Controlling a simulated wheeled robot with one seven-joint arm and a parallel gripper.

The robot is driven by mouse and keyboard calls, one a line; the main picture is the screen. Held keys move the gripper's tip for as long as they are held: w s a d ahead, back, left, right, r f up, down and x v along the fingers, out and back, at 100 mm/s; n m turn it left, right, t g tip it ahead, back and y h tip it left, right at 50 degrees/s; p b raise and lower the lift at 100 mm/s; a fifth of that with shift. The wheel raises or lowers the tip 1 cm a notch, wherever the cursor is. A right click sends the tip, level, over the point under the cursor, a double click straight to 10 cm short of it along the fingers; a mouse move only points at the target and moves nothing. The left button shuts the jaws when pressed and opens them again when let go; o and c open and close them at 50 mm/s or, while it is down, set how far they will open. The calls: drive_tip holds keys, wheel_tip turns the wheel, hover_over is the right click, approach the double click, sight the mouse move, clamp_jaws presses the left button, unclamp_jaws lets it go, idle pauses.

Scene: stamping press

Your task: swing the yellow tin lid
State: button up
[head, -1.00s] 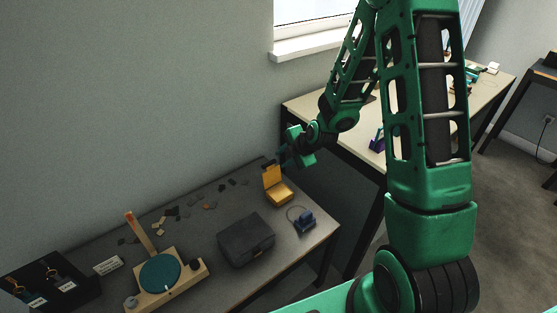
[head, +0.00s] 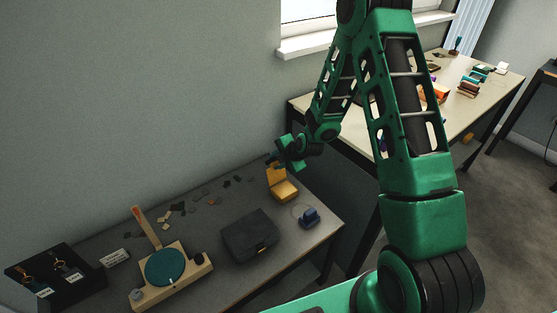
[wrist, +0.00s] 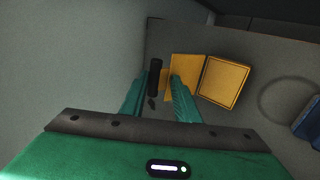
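The yellow tin (head: 285,192) stands near the back right of the dark table, with its lid (head: 276,174) raised at the back. In the wrist view the tin's body (wrist: 225,80) and the lid (wrist: 186,70) show side by side, to the right of my fingers. My gripper (head: 276,160) is just above and behind the lid. In the wrist view my gripper (wrist: 157,88) has its two fingers apart, with nothing held between them. The right finger overlaps the lid's lower left part; I cannot tell whether it touches.
A small dark block (wrist: 154,78) shows near the fingertips. A blue padlock-like thing (head: 309,217) lies right of the tin. A dark case (head: 249,237), a wooden press with a teal disc (head: 166,267) and several dark scraps share the table. The wall is close behind.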

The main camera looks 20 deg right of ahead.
drive_tip(key=shift+w+a, duration=0.2)
drive_tip(key=shift+w, duration=0.05)
drive_tip(key=shift+c, duration=0.8)
drive_tip(key=shift+r, duration=0.1)
drive_tip(key=shift+s, duration=0.1)
drive_tip(key=shift+s+d+r, duration=0.15)
drive_tip(key=shift+s+d, duration=0.1)
drive_tip(key=shift+s, duration=0.5)
drive_tip(key=shift+s+d+r, duration=0.1)
drive_tip(key=shift+s+d, duration=0.15)
drive_tip(key=shift+s, duration=0.45)
drive_tip(key=shift+c, duration=0.9)
drive_tip(key=shift+s+d+f, duration=0.15)
drive_tip(key=shift+s+d, duration=0.05)
drive_tip(key=shift+s, duration=0.45)
drive_tip(key=shift+s+d+f, duration=0.1)
drive_tip(key=shift+s+d, duration=0.1)
drive_tip(key=shift+s, duration=0.4)
drive_tip(key=shift+s+d+f, duration=0.15)
drive_tip(key=shift+s+d, duration=0.05)
drive_tip(key=shift+s, duration=0.45)
clamp_jaws()
drive_tip(key=shift+w, duration=0.1)
